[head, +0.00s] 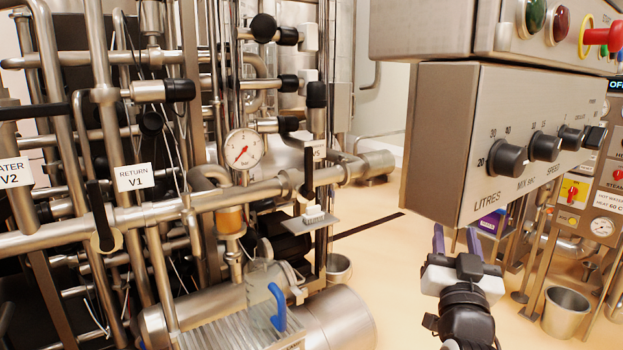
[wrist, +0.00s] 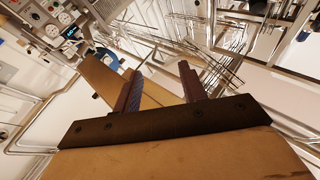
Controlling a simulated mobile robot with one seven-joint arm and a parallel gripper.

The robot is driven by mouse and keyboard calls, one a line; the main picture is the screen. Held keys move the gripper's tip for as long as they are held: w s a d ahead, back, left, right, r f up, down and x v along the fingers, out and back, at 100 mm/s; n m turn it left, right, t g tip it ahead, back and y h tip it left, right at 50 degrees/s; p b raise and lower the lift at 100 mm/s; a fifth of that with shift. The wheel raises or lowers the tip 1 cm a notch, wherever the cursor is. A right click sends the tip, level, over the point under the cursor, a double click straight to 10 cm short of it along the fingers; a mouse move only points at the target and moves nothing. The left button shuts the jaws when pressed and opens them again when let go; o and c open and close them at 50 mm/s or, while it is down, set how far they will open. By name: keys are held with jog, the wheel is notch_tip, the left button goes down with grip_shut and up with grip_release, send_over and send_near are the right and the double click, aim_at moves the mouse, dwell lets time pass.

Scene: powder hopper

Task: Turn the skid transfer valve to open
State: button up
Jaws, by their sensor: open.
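My gripper (head: 456,240) is open and empty in the lower right of the head view, its two purple-blue fingers apart and clear of the pipework. Both fingers also show in the wrist view (wrist: 157,74). No label in view reads "skid transfer". A blue handle (head: 278,306) stands upright at the pump unit, low and left of my gripper. A black upright lever (head: 308,172) sits on the horizontal pipe, beside a partly hidden label (head: 318,150). Another black lever (head: 100,216) is by the V1 label (head: 134,178). I cannot tell which handle is the transfer valve.
A control box (head: 500,140) with several black knobs overhangs my gripper at the right. A dial gauge (head: 243,149) and dense pipes fill the left. A metal bucket (head: 566,312) stands on the floor at right. Open floor (head: 400,270) lies between pipework and gripper.

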dwell(0.4)
jog(key=n+g+y+p, duration=0.7)
jog(key=n+y+p, duration=0.3)
jog(key=y, duration=0.5)
send_near(311, 154)
jog(key=shift+n, duration=0.6)
jog(key=p+x, duration=0.3)
jog(key=x, duration=0.8)
jog(key=shift+w+a+r, duration=0.1)
jog(key=shift+w+a, duration=0.5)
jog(key=shift+w, duration=0.2)
grip_shut()
